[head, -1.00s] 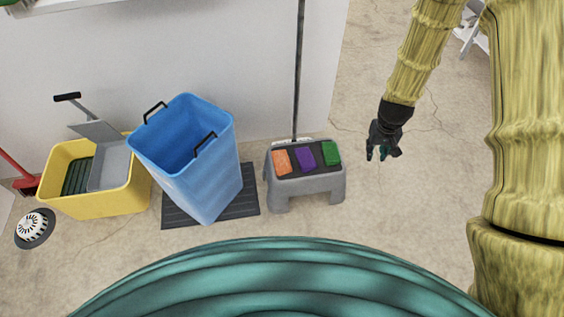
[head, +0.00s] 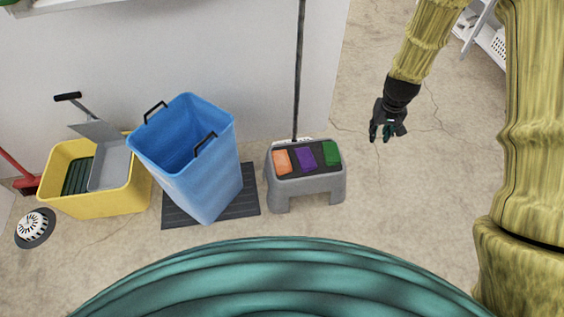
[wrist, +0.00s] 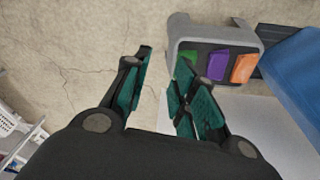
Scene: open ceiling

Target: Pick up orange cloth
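The orange cloth (head: 282,161) lies on the dark top of a grey step stool (head: 307,190), at its left end in the head view. A purple cloth (head: 306,155) and a green cloth (head: 332,152) lie beside it. In the wrist view the orange cloth (wrist: 243,68) is at the upper right, on the far end of the stool. My gripper (head: 385,134) is in the air to the right of the stool, apart from the cloths. In the wrist view its fingers (wrist: 165,92) are spread with nothing between them, and a finger partly hides the green cloth.
A blue bin (head: 190,165) stands on a dark mat (head: 245,205) left of the stool. A yellow tub (head: 62,195) is further left. A thin pole (head: 299,70) rises behind the stool near the wall.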

